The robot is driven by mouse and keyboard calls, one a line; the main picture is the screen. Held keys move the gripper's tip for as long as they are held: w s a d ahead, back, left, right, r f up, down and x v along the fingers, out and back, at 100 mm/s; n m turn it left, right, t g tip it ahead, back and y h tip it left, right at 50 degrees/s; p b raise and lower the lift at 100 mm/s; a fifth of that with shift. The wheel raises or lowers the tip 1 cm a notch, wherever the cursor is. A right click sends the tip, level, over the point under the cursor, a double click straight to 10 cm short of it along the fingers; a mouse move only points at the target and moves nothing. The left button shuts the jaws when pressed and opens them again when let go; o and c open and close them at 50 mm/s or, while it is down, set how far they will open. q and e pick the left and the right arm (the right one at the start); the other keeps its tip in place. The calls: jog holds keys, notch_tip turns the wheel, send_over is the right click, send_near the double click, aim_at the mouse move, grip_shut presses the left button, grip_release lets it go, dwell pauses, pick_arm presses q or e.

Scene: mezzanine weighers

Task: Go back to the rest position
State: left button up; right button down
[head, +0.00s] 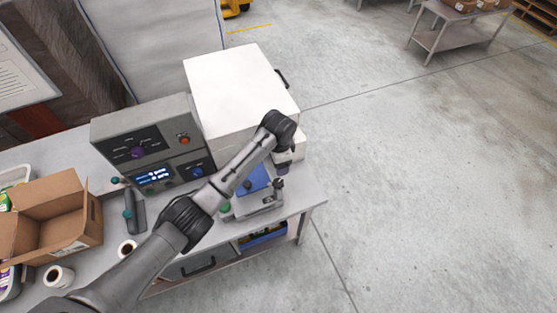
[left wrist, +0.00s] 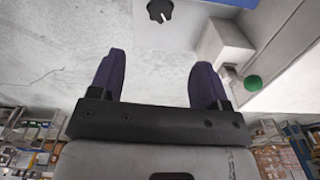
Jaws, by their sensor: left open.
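My left arm reaches in from the lower left in the head view. Its gripper (head: 281,182) hangs over the right side of a small grey device with a blue top (head: 258,181), at the right end of the workbench (head: 312,196). In the left wrist view the two dark fingers of my left gripper (left wrist: 160,62) are apart, with nothing between them. A black knob (left wrist: 160,10) and a green button (left wrist: 252,83) show beyond the fingers. My right gripper is in neither view.
A white box-shaped unit (head: 235,85) and a grey control panel with a lit display (head: 150,140) stand behind the arm. An open cardboard box (head: 75,210), a handheld tool (head: 135,213) and label rolls (head: 58,276) lie left. Open floor (head: 430,180) lies right.

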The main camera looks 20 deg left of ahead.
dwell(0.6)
pick_arm(q)
jog(key=w+d+r+n+t, duration=0.1)
jog(key=w+r+n+t, duration=0.15)
jog(key=r, duration=0.45)
jog(key=w+d+r+n+t, duration=0.1)
jog(key=r+n+t, duration=0.1)
jog(key=r+t, duration=0.3)
jog(key=s+r+n+t, duration=0.1)
jog(key=s+r+t, duration=0.3)
jog(key=r, duration=0.5)
jog(key=s+a+f+n+g+p, duration=0.1)
jog(key=s+f, duration=0.5)
jog(key=s, duration=0.7)
jog(key=s+a+f+g+p, duration=0.2)
jog(key=s+f, duration=0.4)
jog(key=s, duration=0.7)
jog(key=s+a+f+n+g+p, duration=0.1)
jog(key=s+f+g, duration=0.4)
jog(key=s, duration=0.8)
notch_tip(320, 180, down, 2)
jog(key=shift+a+f+n+p, duration=0.1)
jog(key=shift+a+n+p, duration=0.25)
jog(key=shift+a+p, duration=0.55)
